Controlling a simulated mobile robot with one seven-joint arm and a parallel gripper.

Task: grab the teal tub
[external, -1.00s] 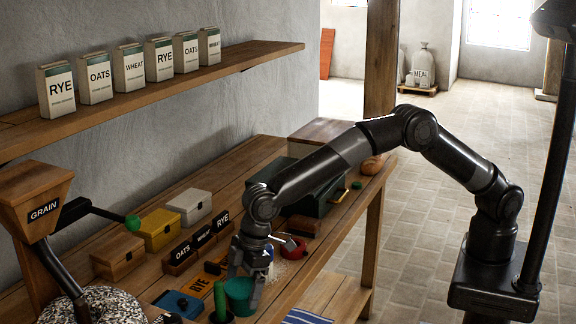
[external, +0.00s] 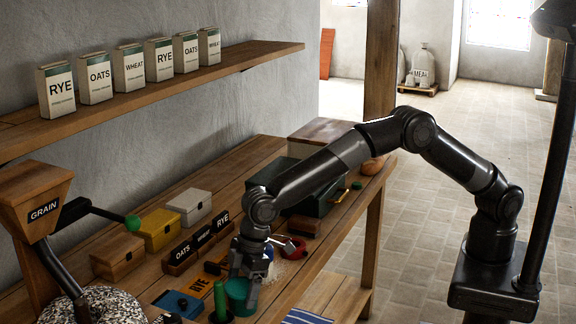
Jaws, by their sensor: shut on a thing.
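The teal tub (external: 238,292) stands near the front edge of the wooden workbench in the external view. My gripper (external: 244,288) reaches down over it from above and is shut on it, with a finger against its right side. The tub's upper right part is hidden behind the gripper. The tub looks upright and at bench height; I cannot tell whether it touches the bench.
A green cylinder (external: 220,300) stands close at the tub's left, and a blue box (external: 180,304) lies further left. A red round item (external: 294,248) is behind the gripper. Small boxes (external: 158,229) and a dark green case (external: 318,203) stand further back. A shelf (external: 230,64) hangs above.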

